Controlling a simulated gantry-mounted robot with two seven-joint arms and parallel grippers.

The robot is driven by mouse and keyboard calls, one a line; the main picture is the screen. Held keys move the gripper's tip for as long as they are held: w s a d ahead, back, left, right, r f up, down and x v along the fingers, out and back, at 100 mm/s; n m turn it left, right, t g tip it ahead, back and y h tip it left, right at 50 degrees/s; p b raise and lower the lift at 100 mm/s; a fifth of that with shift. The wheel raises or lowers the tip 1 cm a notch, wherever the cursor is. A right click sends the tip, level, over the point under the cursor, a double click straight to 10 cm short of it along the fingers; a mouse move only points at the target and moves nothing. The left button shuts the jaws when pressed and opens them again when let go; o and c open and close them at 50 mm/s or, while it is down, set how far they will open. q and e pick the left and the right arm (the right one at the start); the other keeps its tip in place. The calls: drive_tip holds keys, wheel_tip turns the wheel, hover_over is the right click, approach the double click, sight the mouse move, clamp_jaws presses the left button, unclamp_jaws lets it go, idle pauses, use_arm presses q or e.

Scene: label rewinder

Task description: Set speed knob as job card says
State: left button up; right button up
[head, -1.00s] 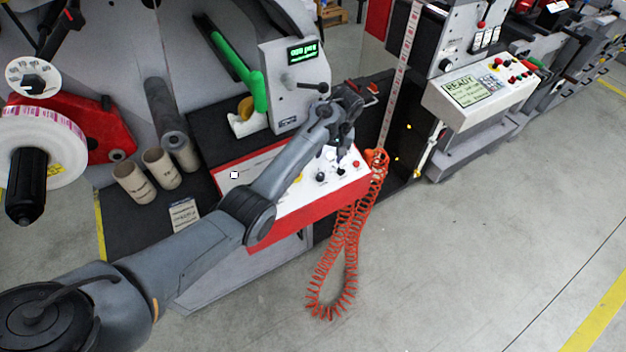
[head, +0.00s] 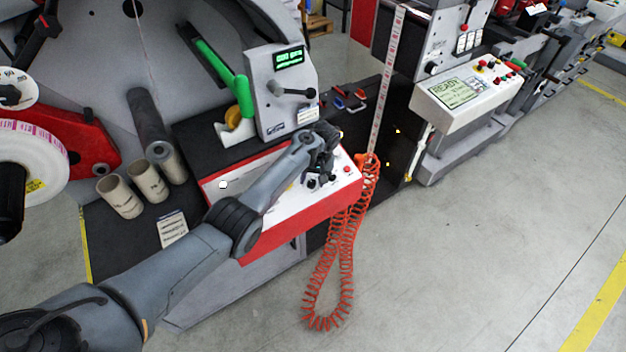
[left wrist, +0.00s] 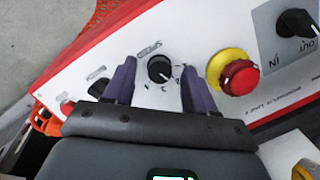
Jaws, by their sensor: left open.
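A white control panel with a red rim (head: 285,225) carries several controls. In the left wrist view, a round black knob with a pale pointer mark and a printed scale (left wrist: 160,69) sits between my left gripper's fingers (left wrist: 157,88), which are open and apart on either side of it. My right gripper is not in view.
Beside the knob are a red mushroom button on a yellow collar (left wrist: 238,77), a black IN/OUT knob (left wrist: 297,23) and another black knob (left wrist: 98,88). Cardboard cores (head: 120,196) stand at left. An orange coiled hose (head: 335,260) hangs right of the panel.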

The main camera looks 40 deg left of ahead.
use_arm(q)
drive_tip(key=shift+c, duration=0.5)
clamp_jaws()
drive_tip(key=shift+m, duration=0.3)
drive_tip(key=m, duration=0.2)
drive_tip(key=shift+m+y+p, duration=0.3)
drive_tip(key=shift+p, duration=0.05)
drive_tip(key=shift+d+m+y, duration=0.15)
drive_tip(key=shift+m+y, duration=0.35)
drive_tip(key=shift+m, duration=1.7)
drive_tip(key=shift+o, duration=0.5)
unclamp_jaws()
drive_tip(key=shift+f, duration=0.1)
